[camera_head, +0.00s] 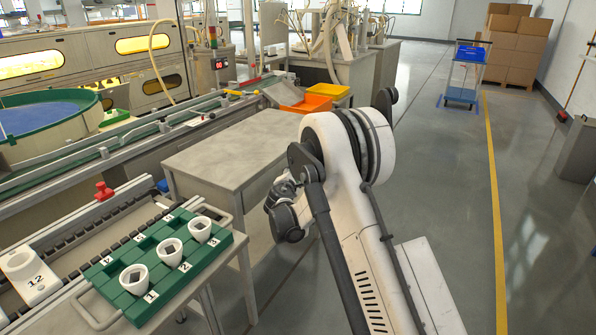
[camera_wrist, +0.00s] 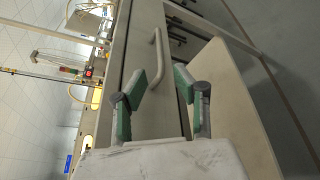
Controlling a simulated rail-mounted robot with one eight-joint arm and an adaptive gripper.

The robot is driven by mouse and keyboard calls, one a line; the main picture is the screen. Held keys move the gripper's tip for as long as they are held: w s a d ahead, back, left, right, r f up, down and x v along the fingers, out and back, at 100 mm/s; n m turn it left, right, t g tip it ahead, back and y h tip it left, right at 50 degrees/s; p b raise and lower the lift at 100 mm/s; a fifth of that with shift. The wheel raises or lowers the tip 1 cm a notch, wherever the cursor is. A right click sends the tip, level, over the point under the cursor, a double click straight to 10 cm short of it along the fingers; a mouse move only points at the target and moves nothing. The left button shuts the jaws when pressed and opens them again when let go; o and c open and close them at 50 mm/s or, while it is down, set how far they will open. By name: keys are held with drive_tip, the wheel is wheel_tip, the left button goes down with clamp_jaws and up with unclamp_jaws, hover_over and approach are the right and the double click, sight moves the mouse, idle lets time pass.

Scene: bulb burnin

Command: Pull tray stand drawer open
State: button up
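The tray stand (camera_head: 235,150) is a grey table-like unit left of my arm in the head view. In the wrist view its drawer front (camera_wrist: 135,48) is a pale grey panel, seen turned on its side, with a bar handle (camera_wrist: 158,50). The drawer front looks flush with the stand. My gripper (camera_wrist: 160,76) is open, with its green-padded fingers spread and nothing held. The handle lies ahead, between the fingertip directions and nearer the left finger; I cannot tell whether they touch. In the head view my arm hides the fingers and handle.
An orange bin (camera_head: 307,104) and yellow bin (camera_head: 328,91) stand behind the stand. A blue cart (camera_head: 462,75) is far right.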

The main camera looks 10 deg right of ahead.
drive_tip(key=b+x, duration=0.2)
drive_tip(key=x, duration=0.7)
drive_tip(key=shift+w, duration=0.2)
clamp_jaws()
